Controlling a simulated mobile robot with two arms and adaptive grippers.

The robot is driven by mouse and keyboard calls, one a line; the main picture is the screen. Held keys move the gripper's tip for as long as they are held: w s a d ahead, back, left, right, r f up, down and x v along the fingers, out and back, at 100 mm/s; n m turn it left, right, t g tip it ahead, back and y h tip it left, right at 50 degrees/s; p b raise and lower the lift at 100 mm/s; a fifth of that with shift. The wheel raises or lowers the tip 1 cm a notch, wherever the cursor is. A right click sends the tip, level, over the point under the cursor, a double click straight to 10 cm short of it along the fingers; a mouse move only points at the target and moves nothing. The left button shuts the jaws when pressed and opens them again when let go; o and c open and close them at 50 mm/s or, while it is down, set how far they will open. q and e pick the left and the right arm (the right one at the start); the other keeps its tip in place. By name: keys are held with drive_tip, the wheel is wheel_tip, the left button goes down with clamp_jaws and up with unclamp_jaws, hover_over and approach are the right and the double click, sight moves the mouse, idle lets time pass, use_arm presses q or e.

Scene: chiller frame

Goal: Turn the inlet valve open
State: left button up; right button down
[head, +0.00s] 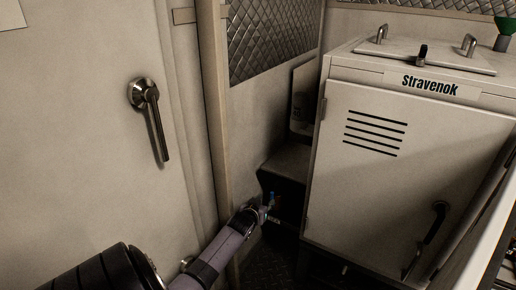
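My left gripper (266,213) is at the end of my arm, which reaches in from the bottom left to the dark gap between the wall and the white cabinet. A small blue and red piece (272,198) shows just above the fingertips; it may be the inlet valve's handle, but it is too small to be sure. I cannot tell whether the gripper touches it, or whether its fingers are open or shut. The valve's body and pipe are not clear in the shadow. My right gripper is not in view.
A white cabinet (370,200) labelled Stravenok, with vents and a dark handle (435,222), stands close on the right. A pale door (80,160) with a metal lever handle (152,115) is on the left. A ledge (288,165) lies above the dark gap.

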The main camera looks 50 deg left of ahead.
use_arm(q)
drive_tip(key=v, duration=0.6)
drive_tip(key=shift+s, duration=0.3)
drive_tip(key=shift+d+r, duration=0.1)
